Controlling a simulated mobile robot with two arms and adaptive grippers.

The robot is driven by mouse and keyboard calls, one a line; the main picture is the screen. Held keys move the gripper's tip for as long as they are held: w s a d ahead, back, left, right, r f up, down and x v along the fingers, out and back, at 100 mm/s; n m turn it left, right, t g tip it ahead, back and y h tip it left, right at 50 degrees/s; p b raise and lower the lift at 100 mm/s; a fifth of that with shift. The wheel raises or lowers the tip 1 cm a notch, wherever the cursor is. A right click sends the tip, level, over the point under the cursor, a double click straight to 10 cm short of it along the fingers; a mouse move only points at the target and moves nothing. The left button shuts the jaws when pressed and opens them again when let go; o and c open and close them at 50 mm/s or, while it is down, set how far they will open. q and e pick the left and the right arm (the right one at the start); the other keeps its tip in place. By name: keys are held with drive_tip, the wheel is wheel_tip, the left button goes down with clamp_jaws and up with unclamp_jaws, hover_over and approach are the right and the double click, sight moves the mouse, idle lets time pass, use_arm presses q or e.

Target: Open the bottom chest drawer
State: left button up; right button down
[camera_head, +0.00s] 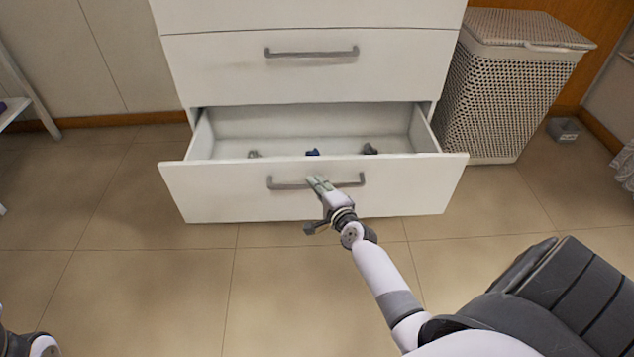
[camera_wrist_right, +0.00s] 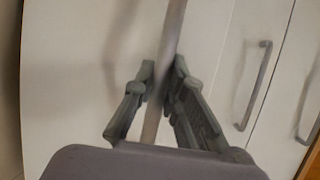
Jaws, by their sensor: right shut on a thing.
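The white chest (camera_head: 210,70) stands against the wall in the head view. Its bottom drawer (camera_head: 205,200) is pulled well out, and its inside shows. The grey bar handle (camera_head: 285,185) runs across the drawer front. My right gripper (camera_head: 317,182) is at the middle of this handle, shut on it. In the right wrist view the handle bar (camera_wrist_right: 170,50) passes between the two fingers (camera_wrist_right: 163,85), which press on it from both sides. My left gripper is not in view; only a bit of my left arm shows at the lower left corner.
Several small dark items, one a blue thing (camera_head: 312,152), lie in the drawer. The drawer above (camera_head: 310,75) is closed. A white woven hamper (camera_head: 510,90) stands right of the chest, with a small grey box (camera_head: 563,130) beyond. The tiled floor (camera_head: 150,290) before the drawer is clear.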

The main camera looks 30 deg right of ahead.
drive_tip(key=shift+s, duration=0.1)
drive_tip(key=c, duration=1.9)
unclamp_jaws()
drive_tip(key=v, duration=1.2)
